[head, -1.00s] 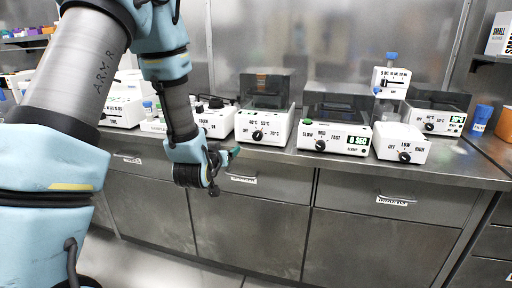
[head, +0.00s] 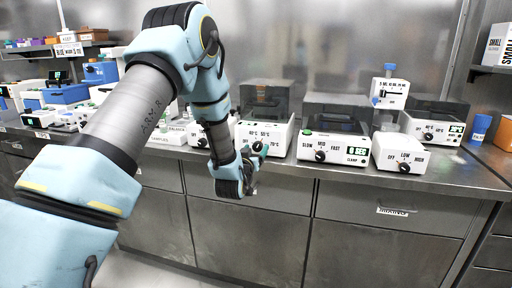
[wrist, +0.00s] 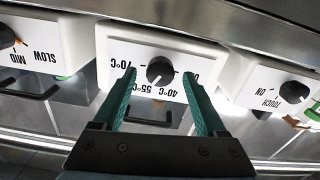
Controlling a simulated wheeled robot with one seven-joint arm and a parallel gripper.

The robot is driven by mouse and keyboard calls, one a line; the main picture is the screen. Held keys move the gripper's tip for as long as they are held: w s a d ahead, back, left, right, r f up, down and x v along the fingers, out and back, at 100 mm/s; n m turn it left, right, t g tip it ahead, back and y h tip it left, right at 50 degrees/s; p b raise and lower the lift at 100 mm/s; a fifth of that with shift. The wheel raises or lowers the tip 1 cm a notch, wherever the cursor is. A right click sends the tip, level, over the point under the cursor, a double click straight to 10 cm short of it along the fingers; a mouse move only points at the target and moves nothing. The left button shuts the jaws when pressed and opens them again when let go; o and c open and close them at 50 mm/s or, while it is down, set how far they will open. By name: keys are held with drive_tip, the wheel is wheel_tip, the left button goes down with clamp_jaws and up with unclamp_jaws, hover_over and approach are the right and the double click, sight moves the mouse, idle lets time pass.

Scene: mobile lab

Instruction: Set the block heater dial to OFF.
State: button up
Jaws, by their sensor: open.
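The block heater (head: 283,133) is a white box with a dark lid on the bench, with 40, 55 and 70 °C labels on its front. In the head view my gripper (head: 256,150) is in front of it and covers its dial area. In the wrist view, which is upside down, the black dial (wrist: 160,71) shows clearly, with 70 °C at left, 55 and 40 °C below and OFF at right, partly hidden by a finger. Its pointer setting is too small to tell. My gripper (wrist: 159,76) is open, its green fingers flanking the dial in the picture; contact cannot be told.
A similar white device with SLOW, MID and FAST labels (head: 334,148) stands right of the heater, and another with a TOUCH/ON dial (wrist: 275,88) is on its other side. Drawers with handles (head: 397,211) lie below the bench edge. The floor in front is clear.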

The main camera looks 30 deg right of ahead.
drive_tip(key=shift+w+d, duration=0.35)
drive_tip(key=shift+w, duration=0.05)
clamp_jaws()
idle(0.4)
